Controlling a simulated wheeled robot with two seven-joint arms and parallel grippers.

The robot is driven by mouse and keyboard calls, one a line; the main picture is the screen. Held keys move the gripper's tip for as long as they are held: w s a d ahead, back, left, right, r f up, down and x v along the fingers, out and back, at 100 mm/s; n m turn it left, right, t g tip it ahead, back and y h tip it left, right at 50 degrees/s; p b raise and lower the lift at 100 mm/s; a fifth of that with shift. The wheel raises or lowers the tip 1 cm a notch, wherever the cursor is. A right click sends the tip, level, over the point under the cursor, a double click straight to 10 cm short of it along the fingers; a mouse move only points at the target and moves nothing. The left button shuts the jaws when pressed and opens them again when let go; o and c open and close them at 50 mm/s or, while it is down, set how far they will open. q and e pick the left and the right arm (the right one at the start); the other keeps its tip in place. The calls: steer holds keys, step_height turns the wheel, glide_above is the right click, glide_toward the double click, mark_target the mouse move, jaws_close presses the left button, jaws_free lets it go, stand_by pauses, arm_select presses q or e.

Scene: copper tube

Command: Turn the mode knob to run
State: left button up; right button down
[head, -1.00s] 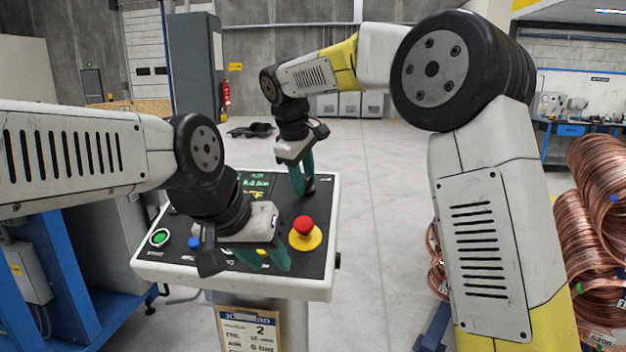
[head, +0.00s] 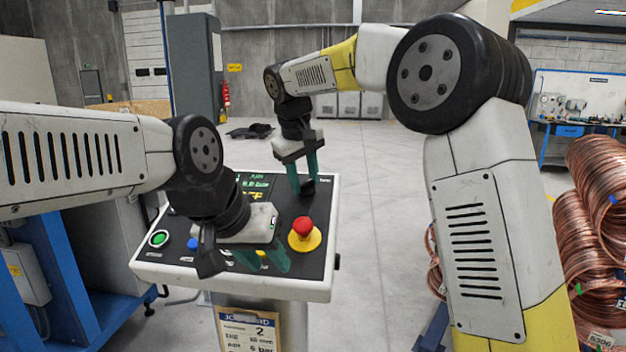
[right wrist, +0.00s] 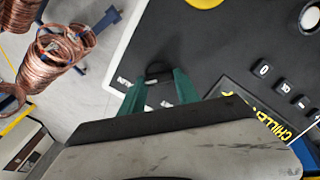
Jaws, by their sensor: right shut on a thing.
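The mode knob (head: 306,188) is a small black knob at the far right of the control panel (head: 318,262). My right gripper (head: 304,180) points down at it and is shut on it. In the right wrist view the knob (right wrist: 158,70) shows between the two green fingers (right wrist: 158,88). White lettering lies beside it, too small to read surely. My left gripper (head: 262,260) hangs low over the front of the panel, its green fingers apart with nothing seen between them; it hides part of the panel.
A red emergency stop (head: 303,228) on a yellow disc sits in front of the knob. A green button (head: 159,239) and a blue button (head: 193,243) are at the panel's left. Copper coils (head: 595,225) stand at the right. The floor behind the panel is mostly clear.

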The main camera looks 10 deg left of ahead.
steer(key=shift+r, duration=0.1)
steer(key=c, duration=0.9)
jaws_free()
steer(key=v, duration=0.7)
steer(key=shift+s+r, duration=0.1)
steer(key=shift+r, duration=0.25)
